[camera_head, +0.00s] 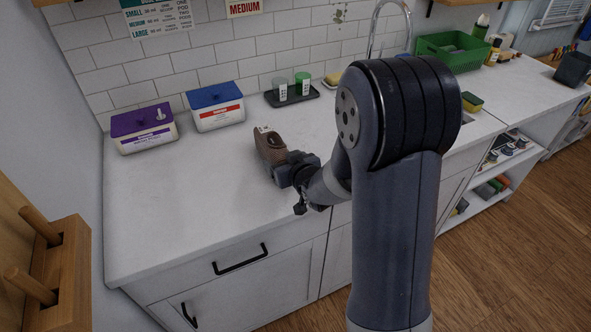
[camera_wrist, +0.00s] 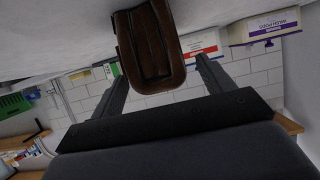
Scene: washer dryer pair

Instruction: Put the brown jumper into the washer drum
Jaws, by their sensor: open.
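A brown folded-looking item (camera_head: 268,144), perhaps the brown jumper, stands on the white counter, with a small pale patch on top. In the wrist view, which is upside down, the brown item (camera_wrist: 150,45) shows a raised rim around a darker, ridged face. My gripper (camera_head: 279,167) is low over the counter at its near side. In the wrist view my gripper (camera_wrist: 162,72) is open, with one finger on each side of the brown item. I cannot tell whether the fingers touch it. No washer or drum is in view.
A purple-lidded tub (camera_head: 144,128) and a blue-lidded tub (camera_head: 215,106) stand behind, left of the item. A dark tray (camera_head: 291,96) with two cups lies against the wall. A green basket (camera_head: 452,52) is farther right. The counter's front left (camera_head: 170,220) is clear.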

